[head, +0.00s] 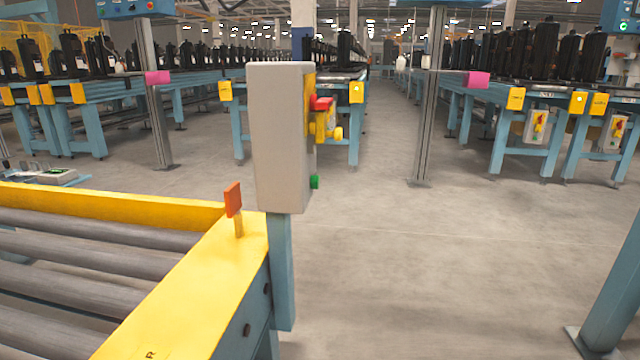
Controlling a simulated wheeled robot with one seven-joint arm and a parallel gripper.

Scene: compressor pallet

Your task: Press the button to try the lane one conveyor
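A grey control box (281,140) stands on a blue post (281,270) at the corner of a roller conveyor, near the middle of the head view. I see it mostly from its side. On its right-hand face a red knob (322,103) sits on a yellow part (325,127). A green button (315,182) sticks out lower on the same face. The conveyor has a yellow frame (200,290) and grey rollers (75,265) at the lower left. No label naming a lane is readable. My gripper is not in view.
A small orange-red plate (233,199) stands up on the conveyor frame's corner. Grey floor (440,260) is open to the right of the box. A blue post (611,285) stands at the right edge. Blue benches (525,125) bearing black compressors fill the background.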

